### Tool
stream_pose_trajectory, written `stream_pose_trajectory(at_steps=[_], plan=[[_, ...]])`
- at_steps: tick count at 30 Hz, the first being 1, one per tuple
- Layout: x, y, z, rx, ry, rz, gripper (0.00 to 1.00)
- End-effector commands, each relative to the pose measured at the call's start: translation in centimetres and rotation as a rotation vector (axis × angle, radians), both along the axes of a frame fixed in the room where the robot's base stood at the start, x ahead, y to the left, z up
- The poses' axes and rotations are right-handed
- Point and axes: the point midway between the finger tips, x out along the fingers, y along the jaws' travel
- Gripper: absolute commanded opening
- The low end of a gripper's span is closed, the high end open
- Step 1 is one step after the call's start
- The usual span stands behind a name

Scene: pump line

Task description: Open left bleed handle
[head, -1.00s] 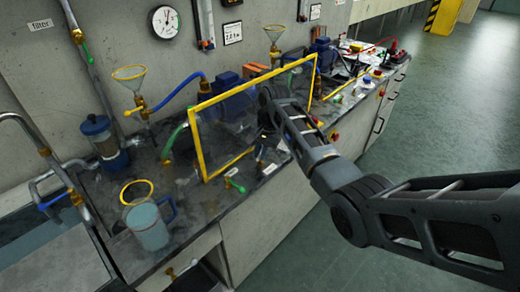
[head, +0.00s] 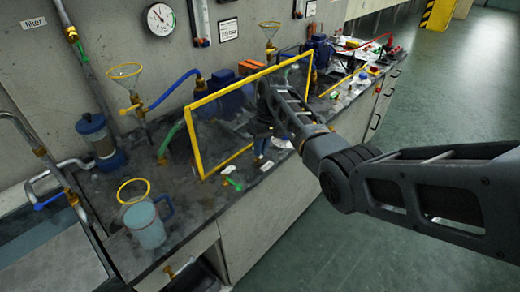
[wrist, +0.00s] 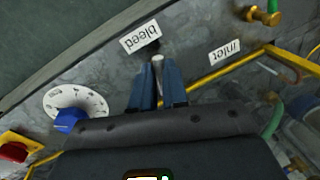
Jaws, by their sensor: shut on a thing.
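The bleed handle (wrist: 158,63) shows in the wrist view as a short pale metal piece beside the "bleed" label (wrist: 140,37). My gripper (wrist: 158,72) has its two blue fingers on either side of it, shut on it. The handle's lower part and its valve body are hidden by the fingers and palm. In the head view my gripper (head: 262,146) is low over the bench, just right of the yellow-framed clear panel (head: 222,160), and the handle itself is too small to make out there.
The "inlet" label (wrist: 224,51) and a brass fitting with a green end (wrist: 262,15) lie to the right in the wrist view. A white dial with a blue knob (wrist: 70,121) and a red button (wrist: 14,151) lie left. A jug (head: 147,222) stands at the bench's near end.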

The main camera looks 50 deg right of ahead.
Motion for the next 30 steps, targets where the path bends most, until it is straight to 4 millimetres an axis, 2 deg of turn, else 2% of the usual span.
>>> stream_pose_trajectory(at_steps=[12,30], plan=[[0.13,-0.33,-0.05,-0.001,-0.001,0.239,0.00],[0.16,-0.38,0.03,-0.002,-0.001,0.294,0.00]])
